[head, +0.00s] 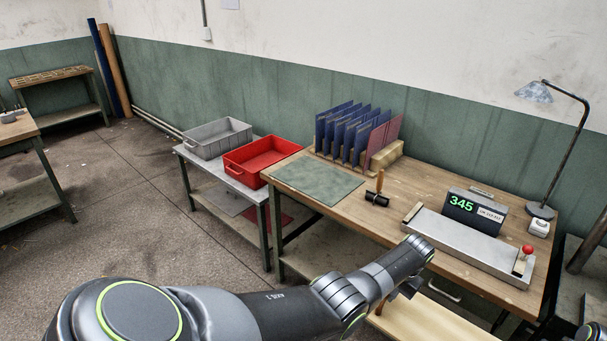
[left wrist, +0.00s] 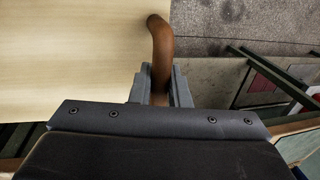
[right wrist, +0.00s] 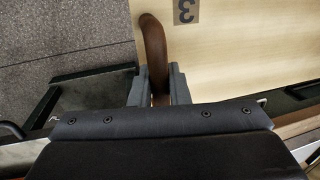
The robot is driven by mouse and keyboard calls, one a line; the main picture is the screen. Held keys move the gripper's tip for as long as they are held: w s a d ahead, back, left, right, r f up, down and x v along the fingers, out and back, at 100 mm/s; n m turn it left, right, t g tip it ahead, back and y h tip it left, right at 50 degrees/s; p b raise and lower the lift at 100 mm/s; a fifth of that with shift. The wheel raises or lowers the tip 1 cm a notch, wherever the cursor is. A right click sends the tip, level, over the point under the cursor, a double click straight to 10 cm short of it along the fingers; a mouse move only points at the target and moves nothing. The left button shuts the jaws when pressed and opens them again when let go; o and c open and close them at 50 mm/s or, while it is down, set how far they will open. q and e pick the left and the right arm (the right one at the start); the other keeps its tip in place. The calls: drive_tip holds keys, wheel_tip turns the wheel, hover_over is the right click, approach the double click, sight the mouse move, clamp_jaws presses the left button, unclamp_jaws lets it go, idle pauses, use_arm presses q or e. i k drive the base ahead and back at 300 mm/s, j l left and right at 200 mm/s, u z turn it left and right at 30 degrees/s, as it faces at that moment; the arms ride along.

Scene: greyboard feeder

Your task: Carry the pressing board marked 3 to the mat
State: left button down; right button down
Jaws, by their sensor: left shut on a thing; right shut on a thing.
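The pressing board (head: 430,318) is pale wood and shows at the bottom of the head view, in front of the bench. A dark "3" label (right wrist: 186,11) is on it in the right wrist view. My left gripper (left wrist: 160,88) is shut on the board's brown left handle (left wrist: 161,45). My right gripper (right wrist: 160,88) is shut on the other brown handle (right wrist: 153,45). Bare floor shows beside the board in both wrist views. The green mat (head: 318,180) lies flat and bare on the left end of the bench.
On the wooden bench (head: 440,195) stand a rack of blue and red boards (head: 355,132), a roller (head: 377,197), a display reading 345 (head: 473,208), a long metal device (head: 465,247) and a lamp (head: 540,95). Red (head: 262,157) and grey (head: 216,137) bins stand left.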

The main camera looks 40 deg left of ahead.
sight(315, 178)
drive_tip(key=j, duration=1.8)
drive_tip(key=i+j, duration=0.1)
drive_tip(key=j, duration=1.75)
